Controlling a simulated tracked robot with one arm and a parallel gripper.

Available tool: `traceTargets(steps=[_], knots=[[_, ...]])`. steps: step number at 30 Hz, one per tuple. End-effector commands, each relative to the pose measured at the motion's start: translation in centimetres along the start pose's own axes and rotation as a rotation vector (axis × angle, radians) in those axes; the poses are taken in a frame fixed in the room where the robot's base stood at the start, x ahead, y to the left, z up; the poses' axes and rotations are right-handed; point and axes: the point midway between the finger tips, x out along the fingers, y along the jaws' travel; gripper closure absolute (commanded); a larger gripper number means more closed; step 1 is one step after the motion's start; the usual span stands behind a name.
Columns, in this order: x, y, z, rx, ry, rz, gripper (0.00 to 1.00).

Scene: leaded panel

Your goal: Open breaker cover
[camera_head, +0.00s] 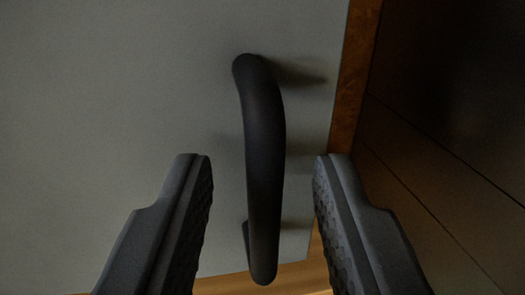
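The breaker cover (120,110) is a flat grey panel that fills the left and middle of the view. A dark, curved bar handle (264,150) stands out from it near its right edge and runs roughly up and down. My gripper (258,165) is open, with one dark, ridged finger on each side of the handle's lower half. Gaps show between the handle and both fingers. How far the fingertips reach in depth past the handle is hard to tell.
A brown, rust-toned edge strip (357,70) runs along the cover's right side. Dark panelling (450,130) with thin seams lies to the right. A lighter wood-coloured strip (285,275) shows below the cover.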

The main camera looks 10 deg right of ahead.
Motion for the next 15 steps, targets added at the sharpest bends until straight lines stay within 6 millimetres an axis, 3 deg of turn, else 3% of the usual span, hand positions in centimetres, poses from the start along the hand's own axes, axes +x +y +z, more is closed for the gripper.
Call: traceTargets(steps=[11, 12, 15], knots=[[0.52, 0.10, 0.13, 0.000, -0.002, 0.002, 0.68], [0.52, 0.10, 0.13, 0.000, -0.002, 0.002, 0.71], [0.51, 0.12, 0.13, 0.000, -0.002, 0.002, 0.98]])
